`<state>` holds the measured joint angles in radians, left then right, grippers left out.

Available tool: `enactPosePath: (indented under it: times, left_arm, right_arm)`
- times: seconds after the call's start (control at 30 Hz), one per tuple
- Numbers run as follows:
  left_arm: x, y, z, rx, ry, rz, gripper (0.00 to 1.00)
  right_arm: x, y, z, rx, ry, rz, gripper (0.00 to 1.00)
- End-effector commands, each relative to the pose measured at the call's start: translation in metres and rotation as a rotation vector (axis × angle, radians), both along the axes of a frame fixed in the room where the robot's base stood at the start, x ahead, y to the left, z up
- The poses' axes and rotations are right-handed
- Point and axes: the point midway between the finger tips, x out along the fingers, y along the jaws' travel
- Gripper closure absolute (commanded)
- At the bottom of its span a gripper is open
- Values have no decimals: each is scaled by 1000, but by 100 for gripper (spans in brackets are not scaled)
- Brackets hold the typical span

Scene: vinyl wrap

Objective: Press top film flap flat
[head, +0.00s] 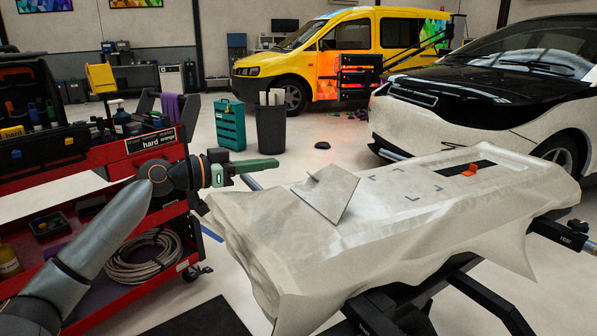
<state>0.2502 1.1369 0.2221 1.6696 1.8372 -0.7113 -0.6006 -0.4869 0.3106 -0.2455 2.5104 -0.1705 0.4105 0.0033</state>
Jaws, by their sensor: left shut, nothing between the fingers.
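A pale film sheet (262,240) drapes over a long panel on a stand and hangs in folds over its edges. Near its left end a grey-white film flap (337,192) stands up from the surface, tilted, with a pointed upper edge. Dark corner marks lie on the film to the right of the flap. My left gripper (276,163) is shut and empty, with green fingers pointing right. In the picture it is left of the flap and above the film's left edge, apart from the flap. My right gripper is not in view.
An orange piece (469,170) sits on a black patch at the panel's far right. A red tool cart (158,152) stands at left, near my left arm. A teal case (230,124) and a dark bin (271,128) stand behind. A white and black car (490,80) is beyond the panel.

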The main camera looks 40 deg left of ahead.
Motion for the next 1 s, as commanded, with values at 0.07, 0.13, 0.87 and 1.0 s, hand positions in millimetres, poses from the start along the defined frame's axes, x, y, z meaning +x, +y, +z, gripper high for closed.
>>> enactPosePath:
  times: [0.07, 0.13, 0.87, 1.0]
  left_arm:
    - [7, -3, 2, 2, -2, 1, 100]
    - [15, -6, 1, 0, -3, 1, 100]
    - [74, -33, -35, 0, 1, 1, 100]
    - [74, -34, -36, 1, 0, 1, 100]
  right_arm:
    - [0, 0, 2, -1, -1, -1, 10]
    - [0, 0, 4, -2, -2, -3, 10]
    - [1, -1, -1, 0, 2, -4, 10]
    - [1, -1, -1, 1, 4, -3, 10]
